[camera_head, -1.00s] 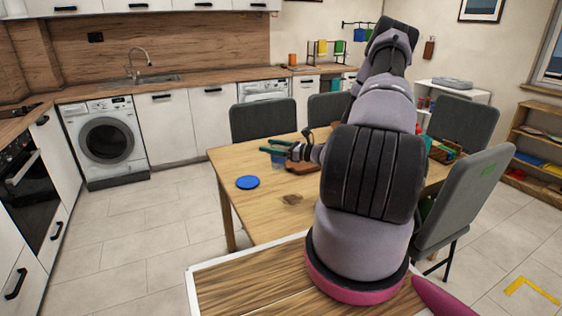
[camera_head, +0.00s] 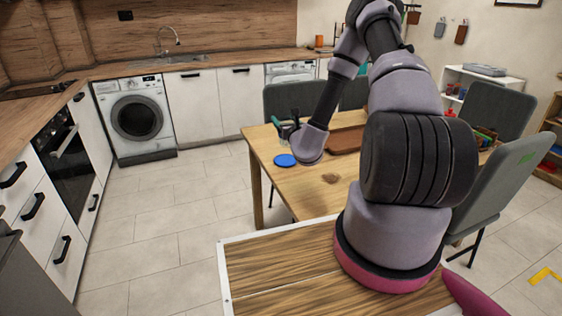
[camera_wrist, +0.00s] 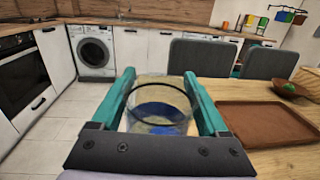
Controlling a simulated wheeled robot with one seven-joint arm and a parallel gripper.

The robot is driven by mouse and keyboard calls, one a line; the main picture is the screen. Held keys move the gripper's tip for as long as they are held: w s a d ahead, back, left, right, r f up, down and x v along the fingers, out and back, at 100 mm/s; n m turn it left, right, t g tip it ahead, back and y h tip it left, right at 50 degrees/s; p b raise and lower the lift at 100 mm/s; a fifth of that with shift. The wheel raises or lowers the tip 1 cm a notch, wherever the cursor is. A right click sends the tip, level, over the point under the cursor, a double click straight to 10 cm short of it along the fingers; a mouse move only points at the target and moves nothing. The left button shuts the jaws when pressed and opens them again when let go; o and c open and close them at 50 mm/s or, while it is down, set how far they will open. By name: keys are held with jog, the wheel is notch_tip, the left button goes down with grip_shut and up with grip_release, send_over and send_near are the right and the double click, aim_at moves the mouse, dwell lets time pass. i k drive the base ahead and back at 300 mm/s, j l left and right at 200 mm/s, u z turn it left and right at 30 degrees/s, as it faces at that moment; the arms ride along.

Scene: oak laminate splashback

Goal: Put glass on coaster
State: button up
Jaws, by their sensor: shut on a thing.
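My gripper (camera_wrist: 158,82) is shut on a clear glass (camera_wrist: 150,88), which sits upright between its teal fingers in the wrist view. The blue round coaster (camera_head: 285,160) lies near the left end of the wooden table (camera_head: 282,182). In the wrist view, blue shows through the glass, so the coaster lies behind or below it along that line of sight. In the head view my gripper (camera_head: 283,127) appears just above the coaster, with my wrist hiding most of the glass. I cannot tell the gap between glass and coaster.
A brown tray (camera_wrist: 265,122) lies on the table to the right of the glass. A small bowl (camera_wrist: 290,91) stands beyond it. Grey chairs (camera_wrist: 198,57) stand behind the table. Bare tabletop shows in front of the coaster.

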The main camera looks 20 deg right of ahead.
aim_at(286, 159)
jog(key=i+j+z, duration=0.1)
jog(key=j, duration=0.25)
jog(key=i+j+z, duration=0.1)
jog(key=j, duration=0.25)
jog(key=i+j+z, duration=0.15)
jog(key=j, duration=0.25)
jog(key=i+j+z, duration=0.15)
jog(key=i+j, duration=0.2)
